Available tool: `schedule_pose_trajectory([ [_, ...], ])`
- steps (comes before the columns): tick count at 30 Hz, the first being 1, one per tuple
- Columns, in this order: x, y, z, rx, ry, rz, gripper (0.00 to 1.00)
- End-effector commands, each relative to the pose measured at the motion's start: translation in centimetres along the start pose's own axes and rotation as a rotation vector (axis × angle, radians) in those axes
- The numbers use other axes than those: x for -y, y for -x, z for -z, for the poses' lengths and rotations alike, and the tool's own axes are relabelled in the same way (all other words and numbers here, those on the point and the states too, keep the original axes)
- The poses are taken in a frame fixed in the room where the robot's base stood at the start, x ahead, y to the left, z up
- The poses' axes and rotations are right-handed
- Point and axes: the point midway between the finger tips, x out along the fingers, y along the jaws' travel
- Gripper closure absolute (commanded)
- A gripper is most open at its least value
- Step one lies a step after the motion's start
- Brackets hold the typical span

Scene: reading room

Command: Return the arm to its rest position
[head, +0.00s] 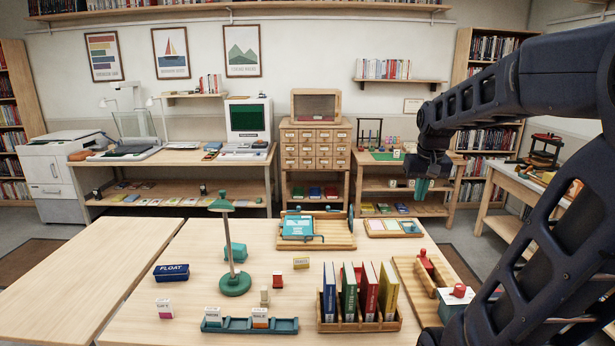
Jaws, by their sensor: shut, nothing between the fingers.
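My dark arm comes in from the right side of the head view, bends high up and reaches toward the middle right. My gripper (430,176) hangs at its end, pointing down, in front of the back workbench and above the right rear of the near table (205,272). It is shut and holds nothing. A small teal shape (421,189) shows just below it; I cannot tell what it is. My lower arm covers the near table's right corner.
On the near table stand a green lamp (235,283), a rack of upright books (325,324), a wooden tray (345,240), a teal tray (280,326), a navy FLOAT box (171,272) and small blocks. The left table (80,265) is bare. A side bench (510,183) stands right.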

Motion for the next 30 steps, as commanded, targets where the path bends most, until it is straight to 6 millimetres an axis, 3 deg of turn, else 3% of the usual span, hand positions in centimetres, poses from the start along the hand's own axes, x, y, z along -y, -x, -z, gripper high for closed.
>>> schedule_pose_trajectory([
  [9, 1.5, 0.5, -7.5, -0.116, 0.025, 0.005, 1.00],
  [15, 2.0, 0.1, -10.7, -0.167, 0.034, 0.008, 1.00],
  [21, 2.1, -0.2, -11.8, -0.184, 0.037, 0.009, 1.00],
  [30, 2.1, -0.2, -11.8, -0.185, 0.037, 0.009, 1.00],
])
